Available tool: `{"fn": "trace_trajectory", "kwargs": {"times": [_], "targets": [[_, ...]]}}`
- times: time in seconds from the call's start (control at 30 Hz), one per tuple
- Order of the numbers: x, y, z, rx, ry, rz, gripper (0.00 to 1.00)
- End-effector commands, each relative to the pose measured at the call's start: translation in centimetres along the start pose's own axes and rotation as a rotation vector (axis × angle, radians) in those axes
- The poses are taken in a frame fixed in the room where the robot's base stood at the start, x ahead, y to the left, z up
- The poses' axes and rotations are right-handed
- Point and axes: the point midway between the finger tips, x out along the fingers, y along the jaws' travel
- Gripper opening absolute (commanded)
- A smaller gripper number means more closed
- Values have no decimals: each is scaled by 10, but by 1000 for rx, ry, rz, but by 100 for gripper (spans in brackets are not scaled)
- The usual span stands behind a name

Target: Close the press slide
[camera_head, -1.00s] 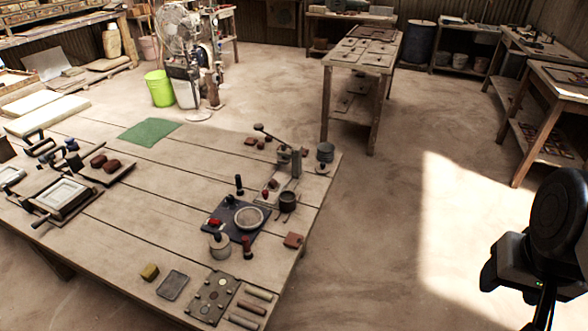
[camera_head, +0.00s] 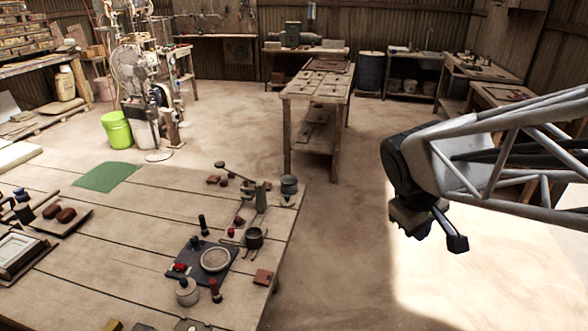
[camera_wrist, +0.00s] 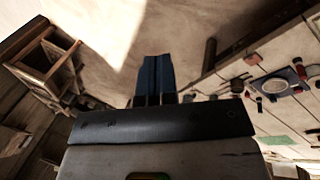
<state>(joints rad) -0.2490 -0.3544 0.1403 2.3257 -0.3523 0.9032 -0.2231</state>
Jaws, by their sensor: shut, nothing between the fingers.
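A dark plate with a pale round ring (camera_head: 214,260), a red knob and an upright black handle lies on the wooden table, right of centre. It also shows at the right of the wrist view (camera_wrist: 273,85). Behind it stands a small lever press (camera_head: 260,196) with a long arm. At the left edge lies a framed white tile mould (camera_head: 14,250). I cannot tell which part is the press slide, nor whether it is open. My gripper (camera_head: 457,243) hangs over the floor right of the table, apart from everything. In the wrist view its fingers (camera_wrist: 158,68) are together and empty.
The wooden table (camera_head: 120,235) also holds a green mat (camera_head: 107,177), a dark cup (camera_head: 254,238), a lidded pot (camera_head: 187,291) and a red-handled tool (camera_head: 215,290). A second wooden table (camera_head: 318,90) stands behind. The floor between my gripper and the table is clear.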

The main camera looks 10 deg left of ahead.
Motion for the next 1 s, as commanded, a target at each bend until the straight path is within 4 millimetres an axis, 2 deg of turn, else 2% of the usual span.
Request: {"fn": "trace_trajectory", "kwargs": {"times": [0.03, 0.27, 0.53, 0.77, 1.0], "targets": [[4, -2, -14, -52, -7, 11, 0], [16, -11, -76, -291, -27, 78, 0], [34, -36, -152, -575, -46, 158, 0], [51, -70, -216, -820, -62, 229, 0], [72, -119, -280, -1074, -76, 307, 0]]}}
